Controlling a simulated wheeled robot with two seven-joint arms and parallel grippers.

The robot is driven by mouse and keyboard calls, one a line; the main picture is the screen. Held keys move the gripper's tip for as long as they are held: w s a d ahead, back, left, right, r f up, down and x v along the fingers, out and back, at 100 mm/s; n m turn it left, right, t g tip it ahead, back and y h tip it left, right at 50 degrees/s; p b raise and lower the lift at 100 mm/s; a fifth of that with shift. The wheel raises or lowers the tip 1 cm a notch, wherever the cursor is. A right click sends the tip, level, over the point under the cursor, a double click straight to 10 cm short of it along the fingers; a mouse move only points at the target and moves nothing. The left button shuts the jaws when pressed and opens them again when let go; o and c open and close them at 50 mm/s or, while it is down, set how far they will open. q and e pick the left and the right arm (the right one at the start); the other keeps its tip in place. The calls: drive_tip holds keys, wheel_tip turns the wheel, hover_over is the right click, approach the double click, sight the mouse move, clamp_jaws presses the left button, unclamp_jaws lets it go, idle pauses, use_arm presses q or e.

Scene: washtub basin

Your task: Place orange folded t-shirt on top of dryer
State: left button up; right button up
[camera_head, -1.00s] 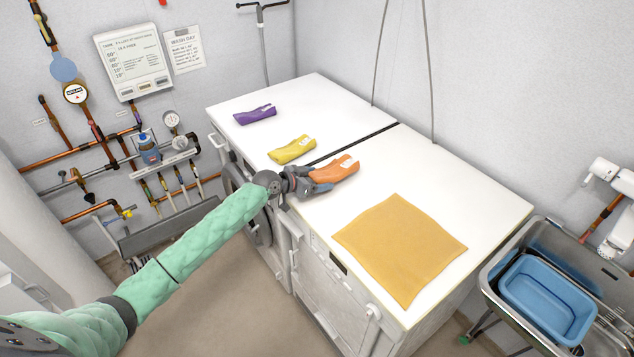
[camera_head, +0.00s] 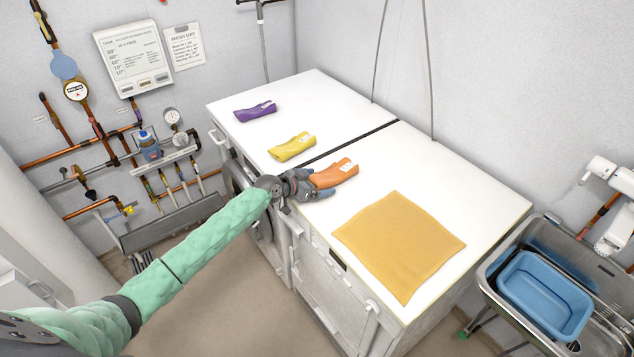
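The orange folded t-shirt (camera_head: 337,173) lies on the white top of the right-hand machine (camera_head: 458,186), close to the seam between the two machines. It has a small white tag at its far end. My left gripper (camera_head: 317,183) is low over the machine top at the shirt's near-left end. Its dark fingers look spread, one on each side of that end; exact contact is hard to see. My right gripper is out of view. I cannot tell from labels which machine is the dryer.
A yellow folded shirt (camera_head: 292,147) and a purple one (camera_head: 255,112) lie on the left machine's top (camera_head: 318,100). A flat mustard cloth (camera_head: 400,246) covers the right machine's front part. A sink with a blue basin (camera_head: 545,295) stands at right. Pipes line the left wall.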

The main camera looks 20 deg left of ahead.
use_arm(q)
drive_tip(key=shift+r, duration=0.15)
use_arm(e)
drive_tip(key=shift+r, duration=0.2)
use_arm(q)
drive_tip(key=shift+s+a+r+b, duration=0.1)
drive_tip(key=shift+s+a+b, duration=0.2)
drive_tip(key=shift+s+a, duration=0.3)
drive_tip(key=b+v, duration=0.1)
drive_tip(key=v, duration=0.3)
drive_tip(key=shift+s+b, duration=0.15)
drive_tip(key=shift+b, duration=0.2)
drive_tip(key=b+v, duration=0.1)
drive_tip(key=v, duration=0.3)
drive_tip(key=shift+s+a+r+b, duration=0.1)
drive_tip(key=shift+s+r+b, duration=0.1)
drive_tip(key=shift+r+b, duration=0.1)
drive_tip(key=shift+v, duration=0.75)
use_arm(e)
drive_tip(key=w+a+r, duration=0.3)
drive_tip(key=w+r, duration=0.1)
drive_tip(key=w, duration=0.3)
use_arm(q)
drive_tip(key=shift+r, duration=0.1)
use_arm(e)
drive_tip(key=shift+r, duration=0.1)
